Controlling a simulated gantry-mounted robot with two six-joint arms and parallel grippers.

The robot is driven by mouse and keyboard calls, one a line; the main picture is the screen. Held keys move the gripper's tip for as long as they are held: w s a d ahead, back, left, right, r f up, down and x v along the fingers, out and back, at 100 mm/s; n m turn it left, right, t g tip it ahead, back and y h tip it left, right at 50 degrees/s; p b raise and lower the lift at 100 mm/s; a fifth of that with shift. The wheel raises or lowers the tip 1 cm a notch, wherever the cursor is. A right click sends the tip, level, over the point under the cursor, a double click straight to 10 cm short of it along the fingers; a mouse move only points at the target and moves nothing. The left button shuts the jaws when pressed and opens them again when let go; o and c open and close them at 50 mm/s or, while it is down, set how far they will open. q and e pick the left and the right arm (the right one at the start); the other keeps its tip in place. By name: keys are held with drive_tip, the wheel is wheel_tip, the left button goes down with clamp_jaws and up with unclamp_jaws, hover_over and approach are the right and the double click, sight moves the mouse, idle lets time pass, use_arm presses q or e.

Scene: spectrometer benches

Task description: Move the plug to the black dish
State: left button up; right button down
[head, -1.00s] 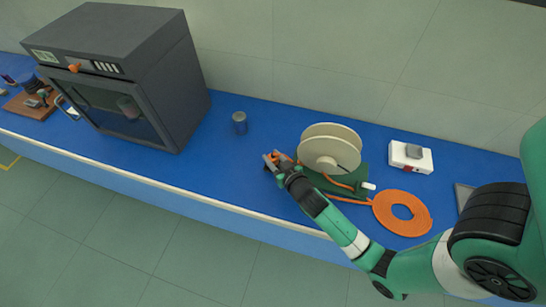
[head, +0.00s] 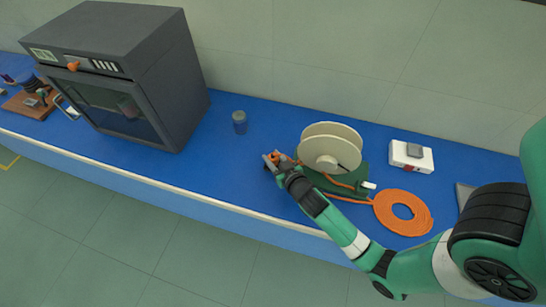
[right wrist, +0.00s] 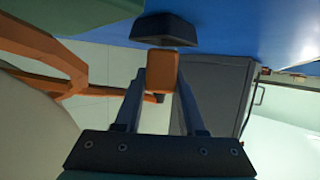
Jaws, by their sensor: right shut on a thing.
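My right gripper (head: 271,160) is over the blue bench, just left of the cable reel. In the right wrist view its two fingers (right wrist: 161,85) are shut on an orange block (right wrist: 163,68), which I take for the plug. A dark tapered piece (right wrist: 165,28) shows just beyond the block; I cannot tell whether it is part of the plug or a separate thing. In the head view the orange plug (head: 281,157) is partly hidden by the gripper. I cannot make out a black dish for certain. My left gripper is not in view.
A cream reel (head: 331,148) on a green base stands right of my gripper. An orange cable coil (head: 403,212) lies farther right, near a white box (head: 411,157). A small jar (head: 239,122) and a dark oven-like cabinet (head: 115,70) stand left. The bench between is clear.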

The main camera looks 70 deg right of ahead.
sight(275, 162)
drive_tip(key=shift+f+b, duration=0.5)
drive_tip(key=shift+f, duration=0.05)
drive_tip(key=c, duration=0.8)
unclamp_jaws()
drive_tip(key=shift+o, duration=0.2)
drive_tip(key=shift+p+v, duration=0.5)
drive_tip(key=shift+v, duration=5.05)
drive_tip(key=shift+d, duration=0.1)
